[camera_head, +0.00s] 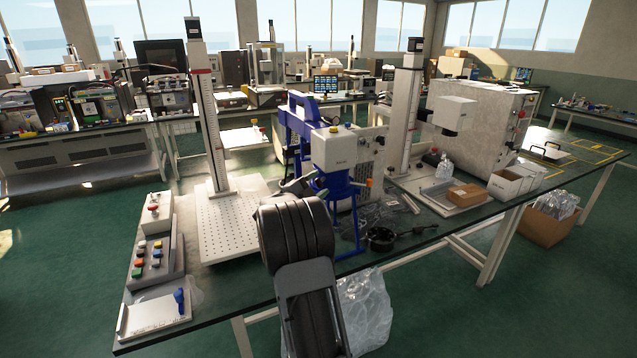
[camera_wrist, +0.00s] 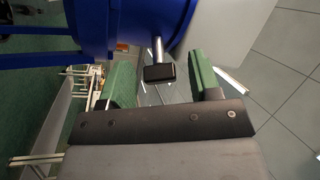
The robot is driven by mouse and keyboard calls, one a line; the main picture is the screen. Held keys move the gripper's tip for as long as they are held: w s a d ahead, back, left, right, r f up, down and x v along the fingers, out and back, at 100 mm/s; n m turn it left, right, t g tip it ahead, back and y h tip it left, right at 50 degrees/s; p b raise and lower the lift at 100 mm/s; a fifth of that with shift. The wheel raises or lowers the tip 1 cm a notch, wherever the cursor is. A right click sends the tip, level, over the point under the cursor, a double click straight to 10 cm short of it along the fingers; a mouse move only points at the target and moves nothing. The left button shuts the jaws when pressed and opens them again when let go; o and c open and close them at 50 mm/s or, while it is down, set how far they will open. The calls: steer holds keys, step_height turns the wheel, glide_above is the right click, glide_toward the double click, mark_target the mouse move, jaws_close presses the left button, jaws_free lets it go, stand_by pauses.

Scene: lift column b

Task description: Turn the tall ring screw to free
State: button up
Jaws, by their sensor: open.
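In the wrist view, a screw with a bare metal stem and a black block-shaped head (camera_wrist: 160,73) sticks out of a round blue ring body (camera_wrist: 125,20); it appears to be the tall ring screw. My gripper (camera_wrist: 160,62) is open, with one green-padded finger on each side of the screw head. Gaps show on both sides, so neither finger touches it in this view. In the head view, the blue ring body (camera_head: 340,184) sits below a white machine head (camera_head: 342,148). My dark arm reaches it from the front and hides part of it; the screw is not clear there.
A white lift column (camera_head: 207,110) rises from a perforated plate (camera_head: 238,222) on the left. A button box (camera_head: 153,258) stands at the bench's left end. A black round part with cables (camera_head: 381,238) lies right of my arm. A cardboard box (camera_head: 467,195) is farther right.

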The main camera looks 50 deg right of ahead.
steer(key=shift+d, duration=0.45)
steer(key=shift+c, duration=0.4)
steer(key=c, duration=0.8)
steer(key=shift+f+n+b, duration=0.15)
steer(key=shift+n+b, duration=0.5)
steer(key=shift+n, duration=0.25)
steer(key=shift+c, duration=0.2)
steer(key=shift+r+n+t+h, duration=0.2)
steer(key=shift+n+t+h, duration=0.3)
steer(key=shift+n, duration=0.4)
steer(key=o, duration=0.9)
steer(key=shift+a, duration=0.1)
